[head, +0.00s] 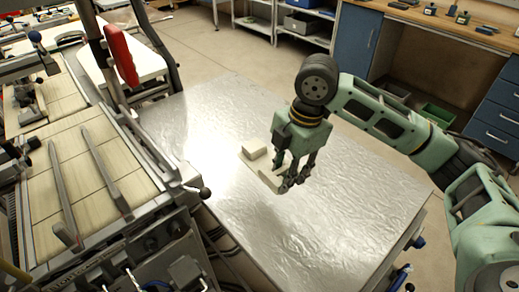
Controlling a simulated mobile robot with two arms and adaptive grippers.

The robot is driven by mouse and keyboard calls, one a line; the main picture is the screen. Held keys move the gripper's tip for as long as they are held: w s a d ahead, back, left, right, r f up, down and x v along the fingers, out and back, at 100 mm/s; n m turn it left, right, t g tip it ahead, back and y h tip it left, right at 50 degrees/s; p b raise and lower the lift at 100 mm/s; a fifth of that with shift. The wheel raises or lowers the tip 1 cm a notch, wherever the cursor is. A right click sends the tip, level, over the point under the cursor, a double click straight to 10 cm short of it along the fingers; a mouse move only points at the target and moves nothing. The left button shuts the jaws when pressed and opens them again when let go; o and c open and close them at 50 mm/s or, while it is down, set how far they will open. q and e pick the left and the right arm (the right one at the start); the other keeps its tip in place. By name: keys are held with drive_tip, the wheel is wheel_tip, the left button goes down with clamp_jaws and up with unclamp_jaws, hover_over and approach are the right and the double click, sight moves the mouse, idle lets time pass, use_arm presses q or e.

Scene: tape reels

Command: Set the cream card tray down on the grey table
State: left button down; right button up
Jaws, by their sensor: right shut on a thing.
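The cream card tray (268,180) shows as a pale, low shape under my right gripper, over the middle of the grey table (205,185). My right gripper (288,183) points down and is shut on the tray's near right side. The fingers hide part of the tray. I cannot tell whether the tray touches the tabletop or hangs just above it. A small cream block (255,153) shows at the tray's far left end. My left gripper is not in view.
A machine with a slatted bed (85,180) and a red handle (120,55) stands along the table's left side. A wooden workbench (440,20) with blue drawers stands at the back right. The table is clear left of and in front of the tray.

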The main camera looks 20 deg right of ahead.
drive_tip(key=shift+f, duration=0.15)
drive_tip(key=shift+w+a+f+n, duration=0.2)
drive_tip(key=shift+w+n, duration=0.1)
drive_tip(key=shift+w, duration=0.05)
drive_tip(key=p, duration=0.1)
hover_over(250, 184)
drive_tip(key=f, duration=0.6)
drive_tip(key=shift+s+d+f, duration=0.15)
drive_tip(key=shift+s+d, duration=0.05)
drive_tip(key=shift+d, duration=0.05)
drive_tip(key=shift+w+f, duration=0.1)
drive_tip(key=shift+f, duration=0.05)
drive_tip(key=shift+f+p, duration=0.45)
drive_tip(key=shift+f, duration=1.5)
drive_tip(key=shift+f, duration=0.1)
drive_tip(key=o, duration=1.2)
